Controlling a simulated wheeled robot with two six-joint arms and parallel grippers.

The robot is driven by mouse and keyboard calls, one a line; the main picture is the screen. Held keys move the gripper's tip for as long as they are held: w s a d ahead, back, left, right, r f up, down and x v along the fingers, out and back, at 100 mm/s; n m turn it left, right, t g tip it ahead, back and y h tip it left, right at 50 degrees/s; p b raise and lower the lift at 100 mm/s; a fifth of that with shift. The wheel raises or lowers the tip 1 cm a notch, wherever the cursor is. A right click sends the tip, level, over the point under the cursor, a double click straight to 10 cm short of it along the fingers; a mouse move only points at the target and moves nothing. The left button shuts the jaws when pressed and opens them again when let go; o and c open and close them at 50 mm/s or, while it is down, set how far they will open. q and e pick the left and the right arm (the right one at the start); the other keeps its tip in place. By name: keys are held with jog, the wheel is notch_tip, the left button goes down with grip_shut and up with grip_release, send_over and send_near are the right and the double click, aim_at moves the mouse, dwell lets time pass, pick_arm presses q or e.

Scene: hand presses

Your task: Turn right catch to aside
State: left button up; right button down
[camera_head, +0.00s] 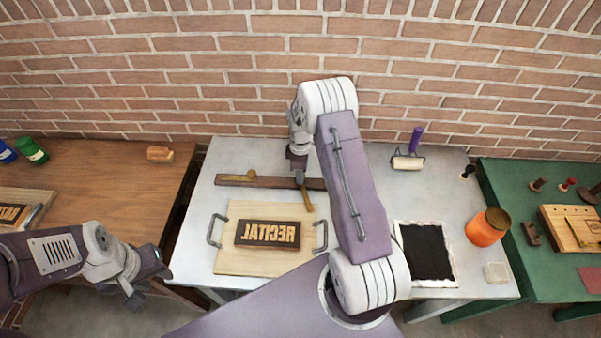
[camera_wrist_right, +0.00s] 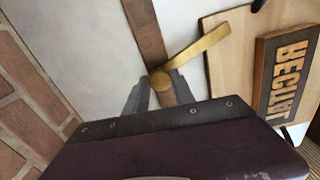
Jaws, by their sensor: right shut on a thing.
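The right catch (camera_head: 308,202) is a brass lever on a dark wooden bar (camera_head: 235,181) behind the board. In the right wrist view, the catch (camera_wrist_right: 203,55) slants from its round pivot toward the board, its free end over the board's edge. My right gripper (camera_head: 300,178) is shut on the catch at its pivot end, with a finger on each side in the wrist view (camera_wrist_right: 161,88).
A pale board (camera_head: 240,263) with a dark RECITAL type block (camera_head: 268,234) lies between two grey handles (camera_head: 214,231). A roller (camera_head: 408,161), a black ink slab (camera_head: 427,252) and an orange jar (camera_head: 483,230) are on the right. My right arm covers the table's middle.

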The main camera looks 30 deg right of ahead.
jog(key=n, duration=1.1)
jog(key=shift+w, duration=0.1)
jog(key=shift+r+n, duration=0.1)
jog(key=shift+n, duration=1.7)
jog(key=c, duration=1.1)
grip_release()
jog(key=shift+o, duration=0.2)
notch_tip(320, 180, up, 9)
jog(key=b, duration=0.1)
jog(key=shift+b, duration=0.35)
